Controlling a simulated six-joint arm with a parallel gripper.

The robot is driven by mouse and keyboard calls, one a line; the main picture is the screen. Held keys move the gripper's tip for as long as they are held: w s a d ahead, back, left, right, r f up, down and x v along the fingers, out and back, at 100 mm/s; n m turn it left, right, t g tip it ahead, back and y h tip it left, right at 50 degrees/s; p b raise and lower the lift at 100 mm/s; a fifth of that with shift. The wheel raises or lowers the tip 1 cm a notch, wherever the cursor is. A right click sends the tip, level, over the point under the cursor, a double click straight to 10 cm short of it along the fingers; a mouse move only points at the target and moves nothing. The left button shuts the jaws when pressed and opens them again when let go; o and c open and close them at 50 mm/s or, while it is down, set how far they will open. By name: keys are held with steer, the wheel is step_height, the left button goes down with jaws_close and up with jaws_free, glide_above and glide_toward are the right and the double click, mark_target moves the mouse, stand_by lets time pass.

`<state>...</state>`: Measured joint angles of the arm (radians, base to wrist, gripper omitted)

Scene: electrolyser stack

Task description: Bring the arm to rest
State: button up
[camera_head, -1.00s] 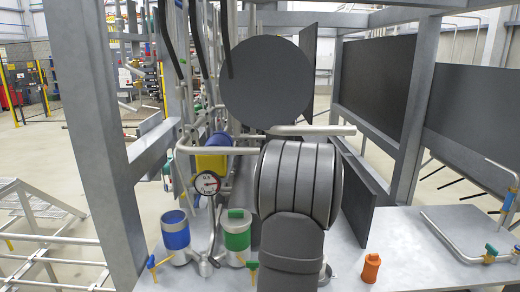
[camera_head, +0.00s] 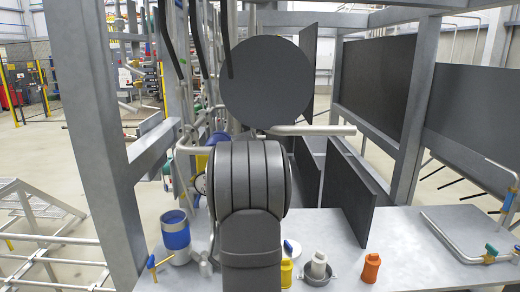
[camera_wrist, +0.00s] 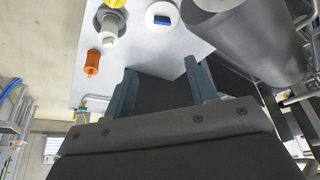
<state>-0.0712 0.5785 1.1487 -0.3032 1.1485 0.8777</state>
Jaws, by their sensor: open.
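My gripper (camera_wrist: 163,85) shows in the wrist view with its two blue-grey fingers apart and nothing between them. It hangs beside the grey worktop, with a dark panel surface behind the fingers. In the head view the dark segmented part of my arm fills the centre and hides the gripper. An orange bottle-shaped piece (camera_wrist: 92,64) stands on the worktop, apart from the fingers; it also shows in the head view (camera_head: 371,268).
A white fitting (camera_head: 318,266) on a grey ring and a yellow piece (camera_head: 286,272) stand right of my arm. A blue container (camera_head: 176,234) is on the left. Dark upright panels (camera_head: 355,192) and frame posts (camera_head: 408,110) stand close by. The worktop's right-middle is clear.

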steer(key=s+a+r+n+y, duration=0.1)
steer(key=s+a+n, duration=0.1)
steer(key=a, duration=1)
steer(key=s+a+r+n+t, duration=0.1)
steer(key=s+a+n, duration=0.2)
steer(key=a, duration=0.8)
steer(key=shift+s+a+r+y, duration=0.3)
steer(key=shift+a+r+y, duration=0.1)
